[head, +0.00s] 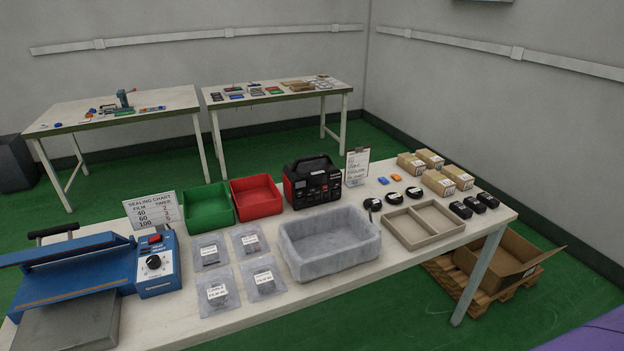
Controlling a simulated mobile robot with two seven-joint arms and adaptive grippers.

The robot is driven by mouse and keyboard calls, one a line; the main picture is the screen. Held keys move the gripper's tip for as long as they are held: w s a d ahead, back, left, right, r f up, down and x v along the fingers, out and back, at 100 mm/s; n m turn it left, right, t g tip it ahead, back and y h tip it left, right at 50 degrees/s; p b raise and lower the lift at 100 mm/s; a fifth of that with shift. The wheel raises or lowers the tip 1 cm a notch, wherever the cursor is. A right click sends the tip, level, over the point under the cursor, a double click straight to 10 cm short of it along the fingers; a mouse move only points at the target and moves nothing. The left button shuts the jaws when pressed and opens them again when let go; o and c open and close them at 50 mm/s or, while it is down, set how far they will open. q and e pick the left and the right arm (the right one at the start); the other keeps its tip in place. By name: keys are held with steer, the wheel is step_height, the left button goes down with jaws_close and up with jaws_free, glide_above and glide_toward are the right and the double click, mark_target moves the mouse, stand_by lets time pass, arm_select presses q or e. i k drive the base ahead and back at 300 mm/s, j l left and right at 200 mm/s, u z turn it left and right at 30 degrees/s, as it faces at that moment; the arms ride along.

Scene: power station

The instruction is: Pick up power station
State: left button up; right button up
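The power station (313,182) is a black and red box with a top handle and a front panel with a small display. It stands upright at the back middle of the white table (385,278), between the red bin and an upright sign. Its front faces me and nothing covers it. Neither of my grippers shows in the head view.
A red bin (256,197) stands close left of the power station, and a green bin beyond it. A grey padded tray (330,242) sits in front. The blue sealer (90,268) fills the left end. Small boxes and a divided tray (424,223) occupy the right.

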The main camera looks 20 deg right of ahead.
mark_target(309, 181)
steer(key=l+u, duration=0.15)
steer(key=l, duration=0.35)
steer(key=l+u, duration=0.1)
steer(key=l, duration=0.45)
steer(key=l+u, duration=0.15)
steer(key=l, duration=0.35)
steer(key=k+l+u, duration=0.15)
steer(key=l, duration=0.4)
steer(key=l+u, duration=0.15)
steer(key=l, duration=0.35)
steer(key=k+l+u, duration=0.1)
steer(key=l, duration=0.4)
